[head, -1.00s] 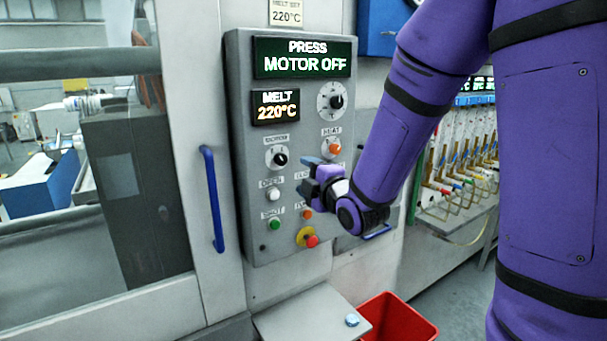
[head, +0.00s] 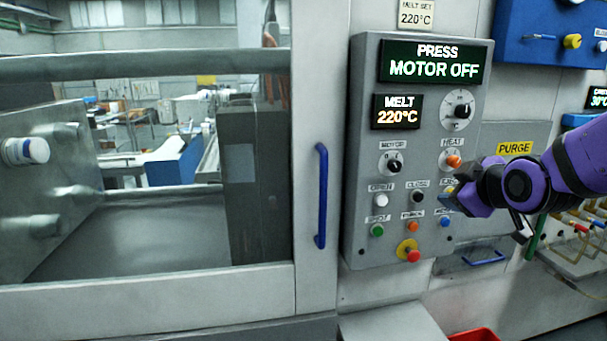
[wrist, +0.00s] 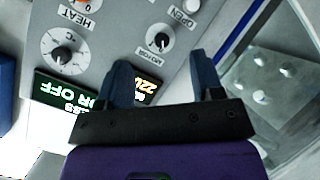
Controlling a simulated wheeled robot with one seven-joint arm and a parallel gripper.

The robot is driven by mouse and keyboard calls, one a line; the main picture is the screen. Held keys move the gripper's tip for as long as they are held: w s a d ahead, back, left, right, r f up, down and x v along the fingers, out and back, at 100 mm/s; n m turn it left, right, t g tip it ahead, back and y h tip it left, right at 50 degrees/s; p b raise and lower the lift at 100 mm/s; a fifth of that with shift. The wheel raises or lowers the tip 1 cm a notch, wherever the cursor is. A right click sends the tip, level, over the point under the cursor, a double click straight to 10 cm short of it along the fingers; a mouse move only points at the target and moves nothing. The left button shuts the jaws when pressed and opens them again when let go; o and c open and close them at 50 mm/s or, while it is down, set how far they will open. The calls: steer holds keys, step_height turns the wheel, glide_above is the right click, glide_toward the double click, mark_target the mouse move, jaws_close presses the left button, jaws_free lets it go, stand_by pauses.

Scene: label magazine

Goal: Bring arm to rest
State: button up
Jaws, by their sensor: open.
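My gripper (head: 447,200) is in front of the lower right part of the grey control panel (head: 362,130) in the head view. My purple arm reaches in from the right edge. In the wrist view my gripper (wrist: 163,78) is open, with its two dark fingers apart and nothing between them. The panel's motor knob (wrist: 158,40) shows just beyond the fingers there. The panel displays read PRESS MOTOR OFF (head: 434,69) and MELT 220°C (head: 397,110). I cannot tell the exact gap between the fingers and the panel.
A door with a blue handle (head: 321,195) and a large window stands left of the panel. A red stop button (head: 413,256) sits low on the panel. A red bin (head: 474,335) is at the bottom. A blue box (head: 548,35) is at upper right.

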steer(key=s+r+m+g, duration=0.1)
steer(key=s+m+g, duration=0.3)
steer(key=s, duration=0.7)
steer(key=s+r+m+g+h, duration=0.1)
steer(key=s+r+m+g, duration=0.1)
steer(key=s+m, duration=0.4)
steer(key=s+g, duration=0.1)
steer(key=s, duration=0.4)
steer(key=shift+s+d+g, duration=0.35)
steer(key=shift+s+g, duration=0.05)
steer(key=shift+w, duration=0.1)
